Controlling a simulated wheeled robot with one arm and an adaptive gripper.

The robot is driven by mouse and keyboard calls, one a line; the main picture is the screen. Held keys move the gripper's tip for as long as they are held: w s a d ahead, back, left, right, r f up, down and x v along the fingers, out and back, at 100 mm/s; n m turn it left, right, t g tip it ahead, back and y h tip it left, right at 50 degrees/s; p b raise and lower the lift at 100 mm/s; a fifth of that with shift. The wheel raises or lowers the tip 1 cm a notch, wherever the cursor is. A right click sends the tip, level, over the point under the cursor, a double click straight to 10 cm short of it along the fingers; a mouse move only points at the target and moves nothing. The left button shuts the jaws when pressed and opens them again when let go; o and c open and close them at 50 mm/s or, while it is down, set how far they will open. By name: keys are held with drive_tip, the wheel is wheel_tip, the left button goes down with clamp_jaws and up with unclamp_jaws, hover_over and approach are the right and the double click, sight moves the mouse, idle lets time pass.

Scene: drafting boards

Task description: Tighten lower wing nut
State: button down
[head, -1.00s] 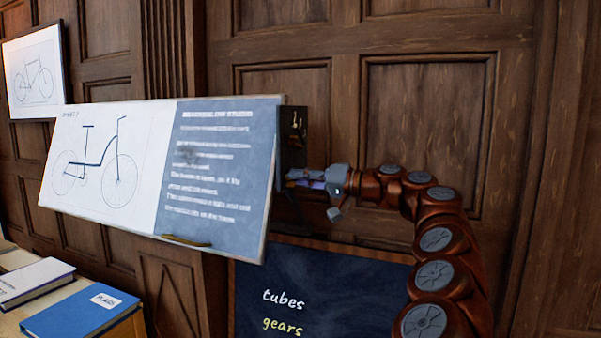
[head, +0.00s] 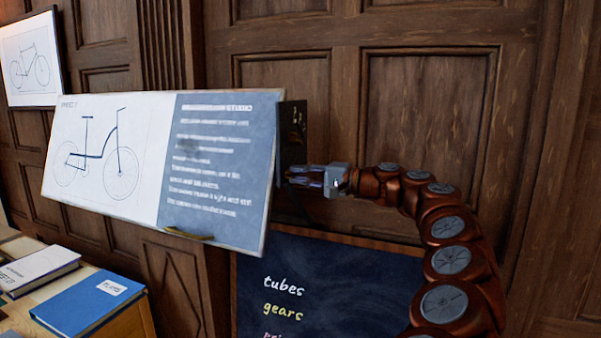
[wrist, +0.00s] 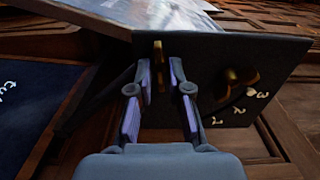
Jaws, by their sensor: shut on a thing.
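The lower wing nut (wrist: 158,66) is a small brass piece on the dark side plate (wrist: 220,60) of the tilted drafting board (head: 110,200). My gripper (wrist: 160,77) is shut on it, with a purple-padded finger on either side. In the head view my gripper (head: 292,177) reaches the plate from the right, and the lower nut is hidden there. A second brass wing nut (wrist: 235,84) sits on the same plate beside the painted numbers 2 and 3. It shows higher up in the head view (head: 296,117).
A dark chalkboard (head: 350,285) with chalk words is below the board and my arm. Books, one blue (head: 90,305), lie on a table at the lower left. Wood panelling stands behind. A framed bicycle drawing (head: 30,62) hangs at the left.

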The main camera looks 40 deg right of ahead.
drive_tip(key=shift+a, duration=0.1)
idle(0.3)
drive_tip(key=c, duration=1.1)
unclamp_jaws()
drive_tip(key=v, duration=1.2)
